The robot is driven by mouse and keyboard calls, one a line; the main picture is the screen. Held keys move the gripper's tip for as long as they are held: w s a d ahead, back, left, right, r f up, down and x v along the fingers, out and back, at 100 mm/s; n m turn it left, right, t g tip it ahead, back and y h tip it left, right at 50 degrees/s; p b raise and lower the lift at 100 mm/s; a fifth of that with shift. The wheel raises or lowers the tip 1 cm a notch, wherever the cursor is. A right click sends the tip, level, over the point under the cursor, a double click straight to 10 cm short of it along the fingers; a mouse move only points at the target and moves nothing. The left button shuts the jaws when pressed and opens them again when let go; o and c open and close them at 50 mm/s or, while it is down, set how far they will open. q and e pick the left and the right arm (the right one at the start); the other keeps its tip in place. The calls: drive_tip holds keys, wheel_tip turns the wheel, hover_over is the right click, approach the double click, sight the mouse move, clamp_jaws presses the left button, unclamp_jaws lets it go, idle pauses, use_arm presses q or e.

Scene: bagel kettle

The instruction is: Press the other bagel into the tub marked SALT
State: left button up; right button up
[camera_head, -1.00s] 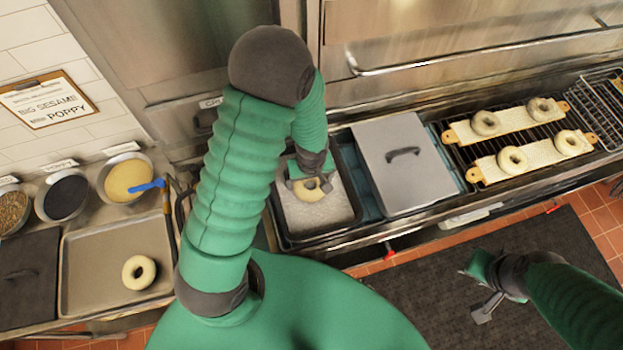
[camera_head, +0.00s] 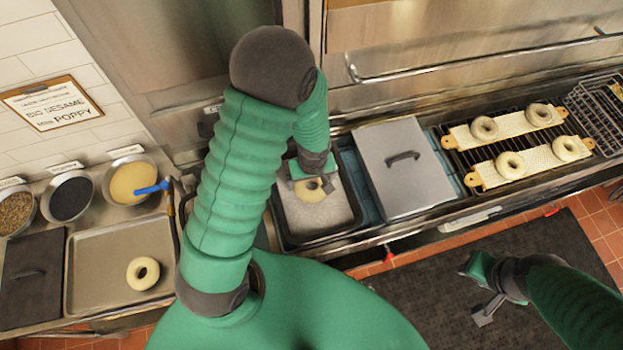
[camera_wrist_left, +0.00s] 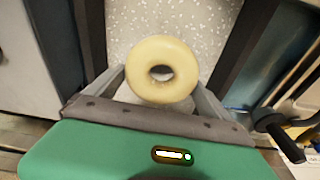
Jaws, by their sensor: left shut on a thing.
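My left gripper (camera_head: 315,181) is shut on a pale bagel (camera_head: 309,190), over a dark tub of white grains (camera_head: 300,217). In the left wrist view the bagel (camera_wrist_left: 161,70) sits between the two fingers of my left gripper (camera_wrist_left: 160,85), with the white speckled bed behind it. I cannot tell whether the bagel touches the grains. No label shows on this tub. Another pale bagel (camera_head: 143,273) lies on the metal tray (camera_head: 95,250) at left. My right gripper (camera_head: 483,317) is low at right, over the dark floor mat; its jaw state is unclear.
A lidded steel tub (camera_head: 402,168) stands right of the open tub. Further right, two boards (camera_head: 541,160) on a grate hold several bagels. Bowls of brown seeds (camera_head: 14,213), black seeds (camera_head: 70,198) and yellow grains (camera_head: 133,182) stand at left. A clipboard (camera_head: 55,105) hangs on the tiled wall.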

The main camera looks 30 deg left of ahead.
use_arm(q)
wheel_tip(320, 180, up, 8)
drive_tip(key=p, duration=0.5)
drive_tip(key=shift+f+p, duration=0.2)
drive_tip(key=shift+p, duration=0.2)
drive_tip(key=shift+d, duration=0.2)
